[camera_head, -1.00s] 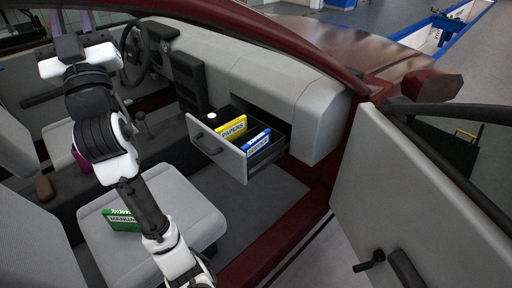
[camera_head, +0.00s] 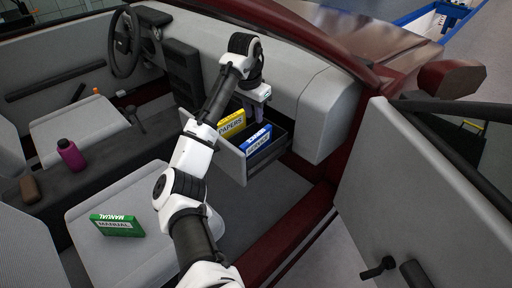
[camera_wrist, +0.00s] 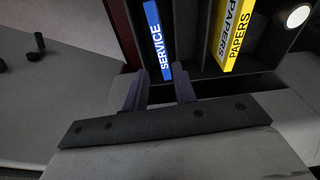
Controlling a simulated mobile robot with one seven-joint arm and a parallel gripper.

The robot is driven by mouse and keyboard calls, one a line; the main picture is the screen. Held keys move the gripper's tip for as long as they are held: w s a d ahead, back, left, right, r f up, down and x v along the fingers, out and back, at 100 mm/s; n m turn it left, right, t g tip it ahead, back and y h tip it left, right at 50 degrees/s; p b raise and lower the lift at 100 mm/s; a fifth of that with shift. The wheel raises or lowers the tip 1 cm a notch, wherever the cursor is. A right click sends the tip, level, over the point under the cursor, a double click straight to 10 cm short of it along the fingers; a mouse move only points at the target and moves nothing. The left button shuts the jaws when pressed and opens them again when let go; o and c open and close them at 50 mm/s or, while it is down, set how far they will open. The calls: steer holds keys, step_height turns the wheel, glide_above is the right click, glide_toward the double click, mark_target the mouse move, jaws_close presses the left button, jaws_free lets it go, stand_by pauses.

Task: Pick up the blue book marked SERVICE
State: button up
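The blue book marked SERVICE (camera_head: 257,141) stands on edge in the open glovebox drawer (camera_head: 229,157). In the wrist view its blue spine (camera_wrist: 156,38) lies ahead of the gap between my fingers. My gripper (camera_head: 259,114) is over the drawer, pointing down, with the book just below it in the head view. In the wrist view my gripper (camera_wrist: 160,78) has its two fingers apart with nothing held between them. I cannot tell the exact height of the fingertips above the book.
A yellow PAPERS book (camera_head: 231,124) stands left of the blue book; it also shows in the wrist view (camera_wrist: 233,36), near a white round object (camera_wrist: 297,16). A purple bottle (camera_head: 70,153) stands further left. The open car door (camera_head: 420,205) is at right.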

mark_target(256, 136)
steer(key=f, duration=0.6)
steer(key=shift+w+d+f, duration=0.15)
steer(key=shift+w+d, duration=0.15)
steer(key=shift+w, duration=0.1)
steer(key=shift+w+d+f+p, duration=0.1)
steer(key=shift+w+f+p, duration=0.1)
steer(key=shift+f, duration=1.35)
steer(key=shift+w+d+f+p, duration=0.1)
steer(key=shift+f+p, duration=0.05)
steer(key=shift+f, duration=1.4)
jaws_close()
